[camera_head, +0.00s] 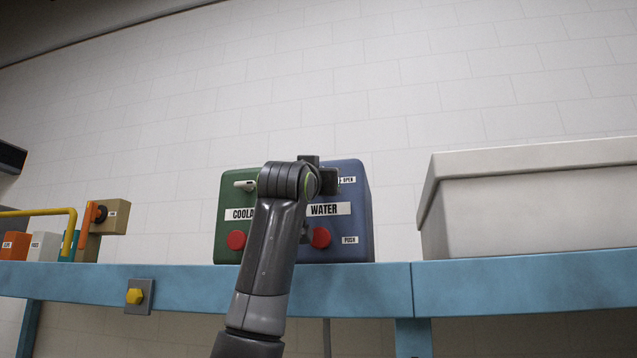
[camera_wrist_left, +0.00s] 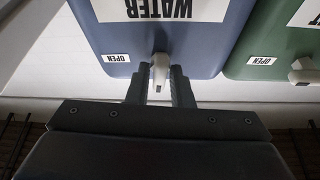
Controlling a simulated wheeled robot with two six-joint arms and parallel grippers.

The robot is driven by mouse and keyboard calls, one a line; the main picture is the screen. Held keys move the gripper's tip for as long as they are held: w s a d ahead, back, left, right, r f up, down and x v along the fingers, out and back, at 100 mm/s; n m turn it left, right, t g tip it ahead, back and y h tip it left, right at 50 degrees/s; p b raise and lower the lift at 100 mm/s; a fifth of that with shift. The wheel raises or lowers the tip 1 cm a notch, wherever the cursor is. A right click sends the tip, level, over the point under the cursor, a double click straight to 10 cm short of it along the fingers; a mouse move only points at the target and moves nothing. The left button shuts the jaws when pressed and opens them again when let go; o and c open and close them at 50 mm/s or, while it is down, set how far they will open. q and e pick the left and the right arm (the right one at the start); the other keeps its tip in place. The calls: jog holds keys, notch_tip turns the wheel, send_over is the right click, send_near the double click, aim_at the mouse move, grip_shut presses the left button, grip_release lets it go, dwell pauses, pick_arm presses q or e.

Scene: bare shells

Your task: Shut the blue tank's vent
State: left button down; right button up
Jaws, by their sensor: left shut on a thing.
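The blue tank (camera_head: 354,215) with a WATER label stands on the blue shelf, and it shows upside down in the left wrist view (camera_wrist_left: 200,55). Its small white vent lever (camera_wrist_left: 160,68) sits between the dark fingers of my left gripper (camera_wrist_left: 160,80), which is shut on it. An OPEN label (camera_wrist_left: 116,58) is beside the lever on the tank face. In the head view my left gripper (camera_head: 320,178) is in front of the tank's upper part and hides the lever. My right gripper is not in view.
A green tank (camera_head: 228,195) with its own white lever (camera_head: 245,185) stands close on the left. Red buttons (camera_head: 321,238) are below the labels. A large pale bin (camera_head: 530,213) is right on the shelf (camera_head: 360,290). An orange-handled box (camera_head: 115,216) stands left.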

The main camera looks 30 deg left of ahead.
pick_arm(q)
jog(key=shift+n+y, duration=0.4)
jog(key=shift+n, duration=0.4)
jog(key=c, duration=1.4)
grip_release()
jog(key=shift+w, duration=0.1)
jog(key=shift+c, duration=0.2)
jog(key=shift+f, duration=0.1)
